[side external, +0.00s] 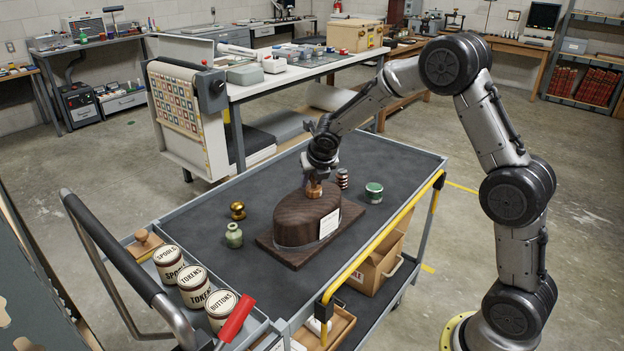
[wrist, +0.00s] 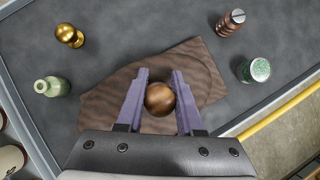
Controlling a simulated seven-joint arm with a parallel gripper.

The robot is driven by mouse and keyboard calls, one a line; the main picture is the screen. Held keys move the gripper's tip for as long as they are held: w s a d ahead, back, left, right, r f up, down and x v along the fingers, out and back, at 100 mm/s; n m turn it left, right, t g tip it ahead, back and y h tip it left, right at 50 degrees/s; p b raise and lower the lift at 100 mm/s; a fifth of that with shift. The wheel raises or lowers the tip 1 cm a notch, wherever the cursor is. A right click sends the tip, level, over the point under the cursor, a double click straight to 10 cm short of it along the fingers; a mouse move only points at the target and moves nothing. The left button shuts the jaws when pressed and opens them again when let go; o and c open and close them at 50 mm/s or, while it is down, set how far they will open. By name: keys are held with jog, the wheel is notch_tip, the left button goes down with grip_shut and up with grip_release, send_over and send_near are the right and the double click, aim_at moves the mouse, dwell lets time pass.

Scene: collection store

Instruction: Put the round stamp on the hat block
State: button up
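The round stamp (side external: 313,189) has a brown, rounded knob. In the wrist view the knob (wrist: 160,98) sits between my two fingers, which appear to touch its sides. My gripper (side external: 318,176) points down over the hat block and is shut on the stamp. The hat block (side external: 296,224) is a dark wooden dome on a flat board, with a white label on its side. It also shows under my fingers in the wrist view (wrist: 112,104). The stamp's lower end is at the block's top; I cannot tell for certain whether it rests there.
The cart top (side external: 203,210) holds a brass piece (side external: 238,210), a pale green bottle (side external: 233,236), a striped reddish piece (side external: 342,178) and a green tin (side external: 374,192). Labelled tins (side external: 194,287) stand in the tray on the left. A yellow rail (side external: 385,235) edges the cart.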

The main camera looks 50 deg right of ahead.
jog(key=o, duration=0.4)
jog(key=shift+s+a+r, duration=0.1)
jog(key=shift+a+r, duration=0.05)
jog(key=shift+r, duration=0.35)
jog(key=s+a+r+m, duration=0.5)
jog(key=s+r+m, duration=0.2)
jog(key=s+r, duration=0.55)
jog(key=s+a+m+y, duration=0.1)
jog(key=s+a+m, duration=0.1)
jog(key=s+m, duration=0.5)
jog(key=s+a+f+m+y, duration=0.1)
jog(key=s+a+m, duration=0.2)
jog(key=s+m, duration=0.5)
jog(key=s+a+m+y, duration=0.1)
jog(key=s+a+m, duration=0.1)
jog(key=s+m, duration=0.5)
jog(key=shift+s+a+f+y, duration=0.15)
jog(key=shift+a+y, duration=0.15)
jog(key=shift+a, duration=0.05)
